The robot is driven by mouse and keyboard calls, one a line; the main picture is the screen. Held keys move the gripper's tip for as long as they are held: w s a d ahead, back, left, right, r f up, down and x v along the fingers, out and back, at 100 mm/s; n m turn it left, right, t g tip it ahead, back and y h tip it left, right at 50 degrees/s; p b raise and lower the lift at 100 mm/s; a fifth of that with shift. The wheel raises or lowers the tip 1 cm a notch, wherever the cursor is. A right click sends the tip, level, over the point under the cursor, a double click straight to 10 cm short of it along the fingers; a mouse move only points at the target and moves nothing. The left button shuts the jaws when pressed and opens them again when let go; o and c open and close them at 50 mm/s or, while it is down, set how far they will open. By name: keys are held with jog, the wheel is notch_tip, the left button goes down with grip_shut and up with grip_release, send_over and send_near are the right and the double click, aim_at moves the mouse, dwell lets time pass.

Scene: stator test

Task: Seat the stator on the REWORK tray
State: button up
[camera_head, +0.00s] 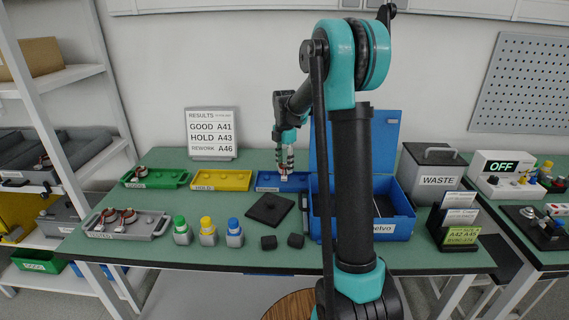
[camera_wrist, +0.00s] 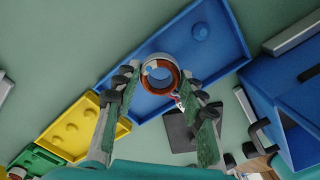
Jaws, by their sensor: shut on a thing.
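The stator (camera_wrist: 162,74), a ring with copper-brown windings and a light rim, is between the fingers of my gripper (camera_wrist: 157,84) in the wrist view. My gripper is shut on it. Behind it in that view is the blue tray (camera_wrist: 222,62), with one round blue peg showing near its far end. In the head view my gripper (camera_head: 285,169) points down over the blue tray (camera_head: 266,181), at the back of the table right of the yellow tray. The results sign (camera_head: 211,133) lists REWORK A46. I cannot tell whether the stator touches the tray.
The yellow HOLD tray (camera_head: 221,181) and green GOOD tray (camera_head: 155,179) stand to the left. The GOOD tray holds a stator at its left end. A grey tray (camera_head: 153,227) holds more stators. A dark square plate (camera_head: 270,209) lies in front; a blue bin (camera_head: 398,226) stands right.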

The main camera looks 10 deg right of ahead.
jog(key=shift+f, duration=0.5)
jog(key=shift+f, duration=0.35)
jog(key=shift+f, duration=0.4)
dwell(0.5)
jog(key=o, duration=1.1)
jog(key=shift+r, duration=0.15)
jog(key=shift+r, duration=2.35)
